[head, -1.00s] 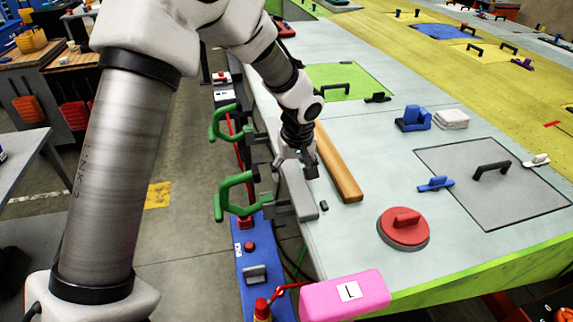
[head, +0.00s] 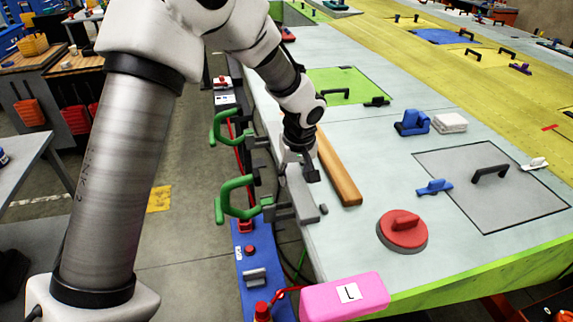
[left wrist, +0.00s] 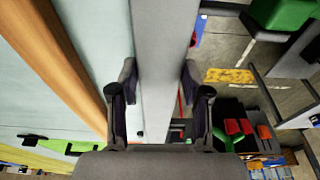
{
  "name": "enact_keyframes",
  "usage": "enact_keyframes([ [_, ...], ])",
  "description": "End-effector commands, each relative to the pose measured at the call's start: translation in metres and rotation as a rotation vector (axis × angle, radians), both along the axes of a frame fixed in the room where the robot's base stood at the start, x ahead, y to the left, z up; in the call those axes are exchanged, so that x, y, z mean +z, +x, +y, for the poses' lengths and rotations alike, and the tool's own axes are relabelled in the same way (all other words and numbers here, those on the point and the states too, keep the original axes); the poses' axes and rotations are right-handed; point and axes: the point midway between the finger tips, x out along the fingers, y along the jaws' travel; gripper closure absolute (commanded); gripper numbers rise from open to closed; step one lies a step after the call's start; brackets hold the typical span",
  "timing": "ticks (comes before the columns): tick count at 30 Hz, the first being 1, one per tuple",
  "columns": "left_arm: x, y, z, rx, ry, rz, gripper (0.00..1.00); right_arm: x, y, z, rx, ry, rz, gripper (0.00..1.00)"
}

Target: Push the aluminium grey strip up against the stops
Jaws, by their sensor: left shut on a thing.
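The aluminium grey strip (head: 304,200) lies along the near left edge of the pale panel. In the left wrist view the strip (left wrist: 163,60) runs lengthwise between my fingers. My left gripper (head: 300,170) points down over the strip and is shut on it, with one finger (left wrist: 160,103) on each side. A small dark peg (head: 323,209), which looks like a stop, stands at the strip's right side near its front end. I cannot tell whether they touch. Any other stops are hidden by my gripper or too small to make out. My right gripper is out of view.
A wooden bar (head: 338,170) lies on the panel just right of the strip. Green clamps (head: 237,202) stand along the left edge. A pink box marked L (head: 322,300) is at the front corner. A red suction-cup-like disc (head: 403,233) sits to the right.

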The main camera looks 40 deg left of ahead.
Motion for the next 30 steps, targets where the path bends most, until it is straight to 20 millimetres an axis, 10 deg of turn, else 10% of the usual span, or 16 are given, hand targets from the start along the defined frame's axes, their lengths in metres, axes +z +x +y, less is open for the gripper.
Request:
enact_keyframes([
  [19, -0.0001, 0.0076, -0.0063, 0.000, 0.000, 0.000, 0.80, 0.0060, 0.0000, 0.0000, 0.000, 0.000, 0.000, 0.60],
  [20, -0.0003, 0.0077, -0.0065, 0.000, 0.000, 0.000, 0.49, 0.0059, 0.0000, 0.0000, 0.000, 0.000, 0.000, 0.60],
  [22, -0.0005, 0.0077, -0.0064, 0.000, 0.000, 0.000, 0.29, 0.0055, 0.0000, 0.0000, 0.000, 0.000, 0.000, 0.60],
  [30, 0.0001, 0.0077, -0.0064, 0.001, -0.001, -0.001, 0.29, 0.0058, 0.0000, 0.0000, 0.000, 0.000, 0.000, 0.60],
])
